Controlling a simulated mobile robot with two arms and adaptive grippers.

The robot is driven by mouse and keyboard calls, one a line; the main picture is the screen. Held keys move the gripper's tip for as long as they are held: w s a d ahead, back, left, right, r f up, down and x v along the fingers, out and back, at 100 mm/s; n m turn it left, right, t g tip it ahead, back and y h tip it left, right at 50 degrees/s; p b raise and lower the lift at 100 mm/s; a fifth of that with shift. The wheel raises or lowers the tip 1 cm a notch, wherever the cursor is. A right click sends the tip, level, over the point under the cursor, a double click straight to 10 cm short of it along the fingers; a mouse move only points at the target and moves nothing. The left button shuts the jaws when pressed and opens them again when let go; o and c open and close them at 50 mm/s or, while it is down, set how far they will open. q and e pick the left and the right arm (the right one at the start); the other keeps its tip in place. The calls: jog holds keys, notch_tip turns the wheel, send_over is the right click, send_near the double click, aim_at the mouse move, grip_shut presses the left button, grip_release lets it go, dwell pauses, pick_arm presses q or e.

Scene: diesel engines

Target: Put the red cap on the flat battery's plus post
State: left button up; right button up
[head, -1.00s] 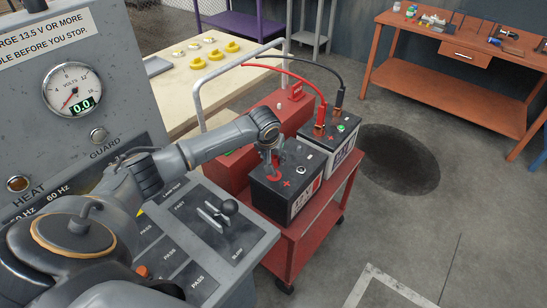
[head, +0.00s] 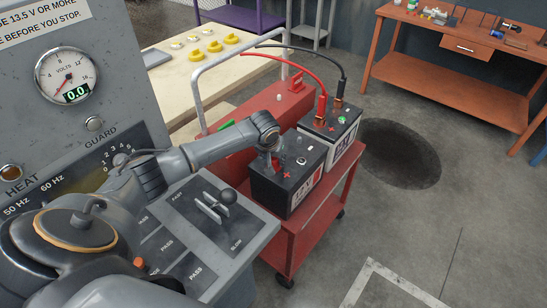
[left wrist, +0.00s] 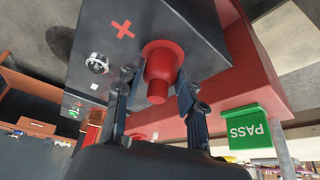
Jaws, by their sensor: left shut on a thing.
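The red cap (left wrist: 160,68) is a flanged cylinder between the two fingers of my left gripper (left wrist: 155,92). Its wide flange is at the dark top of the near battery (left wrist: 195,28), beside a red plus mark (left wrist: 122,29); I cannot tell if it is fully seated. In the head view my left gripper (head: 274,156) reaches down to the near battery (head: 270,192), mostly hiding the cap. The far battery (head: 345,142) has clamps on its posts. My right gripper is not in view.
Both batteries stand on a red cart (head: 312,232) with a grey handle (head: 198,85). A grey test panel (head: 120,110) with a gauge reading 0.0 is at left. A green PASS tag (left wrist: 252,128) is near the gripper. Open floor lies to the right.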

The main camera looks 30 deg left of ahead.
pick_arm(q)
jog(key=o, duration=1)
jog(key=shift+r, duration=0.1)
jog(key=v, duration=1.2)
